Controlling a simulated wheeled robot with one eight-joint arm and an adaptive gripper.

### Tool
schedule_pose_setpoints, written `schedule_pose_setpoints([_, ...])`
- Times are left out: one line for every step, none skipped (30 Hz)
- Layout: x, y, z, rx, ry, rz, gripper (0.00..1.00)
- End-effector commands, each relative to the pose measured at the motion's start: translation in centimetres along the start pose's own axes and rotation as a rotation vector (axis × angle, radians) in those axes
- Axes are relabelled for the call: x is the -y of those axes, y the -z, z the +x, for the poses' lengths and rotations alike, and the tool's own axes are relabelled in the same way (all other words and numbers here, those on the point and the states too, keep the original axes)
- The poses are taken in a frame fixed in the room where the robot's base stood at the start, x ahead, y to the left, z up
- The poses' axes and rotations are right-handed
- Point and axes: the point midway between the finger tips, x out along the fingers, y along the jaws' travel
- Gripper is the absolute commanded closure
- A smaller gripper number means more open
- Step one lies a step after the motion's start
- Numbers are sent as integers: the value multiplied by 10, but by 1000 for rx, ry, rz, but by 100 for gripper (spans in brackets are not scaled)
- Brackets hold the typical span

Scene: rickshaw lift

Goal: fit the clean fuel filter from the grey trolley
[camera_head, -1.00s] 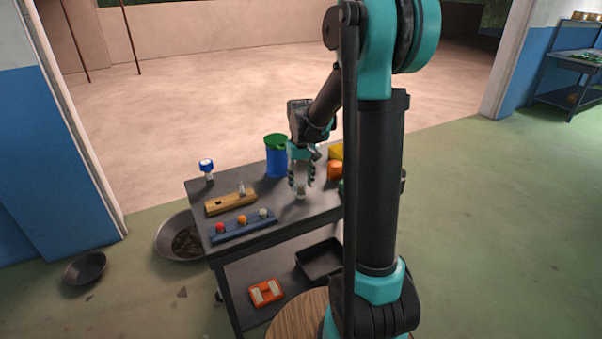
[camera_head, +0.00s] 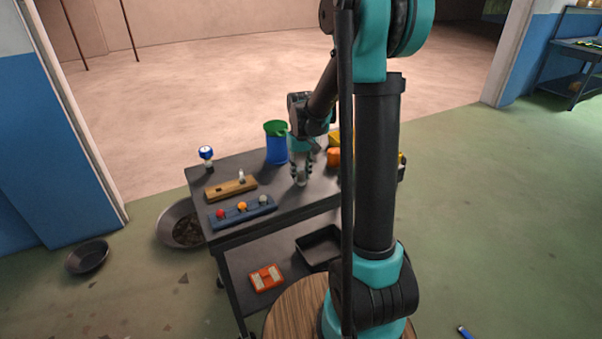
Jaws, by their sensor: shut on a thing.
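The grey trolley (camera_head: 318,196) stands in front of me. My gripper (camera_head: 301,177) points down over the middle of its top, shut on a small pale thing (camera_head: 301,184), which could be the clean fuel filter; the fingers cover most of it. I cannot tell whether its lower end touches the trolley top. To the left, a wooden block (camera_head: 226,190) carries a small clear upright piece (camera_head: 241,177). A white piece with a blue cap (camera_head: 206,156) stands at the trolley's back left corner.
A blue bin with a green rim (camera_head: 277,148) stands just behind my gripper. An orange thing (camera_head: 334,157) is to its right. A blue rack (camera_head: 242,211) with coloured balls lies at the front left. A black tray (camera_head: 320,246) and an orange case (camera_head: 266,278) are on the lower shelf.

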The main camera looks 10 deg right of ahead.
Motion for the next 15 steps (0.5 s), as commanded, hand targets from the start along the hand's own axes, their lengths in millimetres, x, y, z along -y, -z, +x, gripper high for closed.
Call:
schedule_pose_setpoints([0,0,-1,0,0,0,96])
schedule_pose_setpoints([0,0,-2,0,0,0,96])
schedule_pose_setpoints([0,0,-3,0,0,0,96])
schedule_pose_setpoints([0,0,-5,0,0,0,96])
schedule_pose_setpoints([0,0,-6,0,0,0,96])
schedule_pose_setpoints([0,0,-9,0,0,0,96])
schedule_pose_setpoints([0,0,-10,0,0,0,96])
schedule_pose_setpoints([0,0,-12,0,0,0,96])
schedule_pose_setpoints([0,0,-14,0,0,0,96])
schedule_pose_setpoints([0,0,-16,0,0,0,96])
schedule_pose_setpoints([0,0,-17,0,0,0,96])
schedule_pose_setpoints([0,0,-20,0,0,0,96])
schedule_pose_setpoints([0,0,-21,0,0,0,96])
schedule_pose_setpoints([0,0,-23,0,0,0,96])
schedule_pose_setpoints([0,0,-25,0,0,0,96])
